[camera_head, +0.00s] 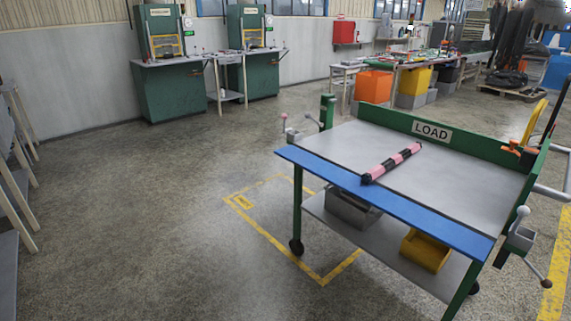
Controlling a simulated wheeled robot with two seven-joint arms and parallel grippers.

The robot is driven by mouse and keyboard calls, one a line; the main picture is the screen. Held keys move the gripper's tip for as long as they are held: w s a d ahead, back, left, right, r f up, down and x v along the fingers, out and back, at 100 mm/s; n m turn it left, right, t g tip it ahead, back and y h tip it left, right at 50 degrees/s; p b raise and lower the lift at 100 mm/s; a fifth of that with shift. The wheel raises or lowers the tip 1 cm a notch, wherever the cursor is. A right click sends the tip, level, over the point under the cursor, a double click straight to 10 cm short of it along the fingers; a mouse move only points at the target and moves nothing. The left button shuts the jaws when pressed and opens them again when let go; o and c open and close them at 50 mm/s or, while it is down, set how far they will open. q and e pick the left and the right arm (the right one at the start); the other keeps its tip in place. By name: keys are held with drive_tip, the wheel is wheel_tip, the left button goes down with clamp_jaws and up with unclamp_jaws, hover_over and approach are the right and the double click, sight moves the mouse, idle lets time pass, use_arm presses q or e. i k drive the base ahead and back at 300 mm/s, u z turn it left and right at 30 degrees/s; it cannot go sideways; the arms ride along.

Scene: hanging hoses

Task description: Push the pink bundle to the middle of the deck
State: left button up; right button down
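The pink bundle (393,163) is a long pink roll with dark bands and dark ends. It lies diagonally on the grey deck (460,190) of a wheeled cart. Its near end is close to the blue front edge (385,198), and its far end points toward the back right. Neither of my grippers shows in the head view.
A green back wall marked LOAD (431,129) bounds the deck. Handles with knobs stick out at the cart's left (288,127) and right (519,236). A grey bin (353,209) and a yellow bin (425,250) sit on the lower shelf. The floor to the left is clear.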

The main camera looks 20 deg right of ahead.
sight(370, 176)
drive_tip(key=u, duration=0.1)
drive_tip(key=i, duration=1.15)
drive_tip(key=z, duration=0.45)
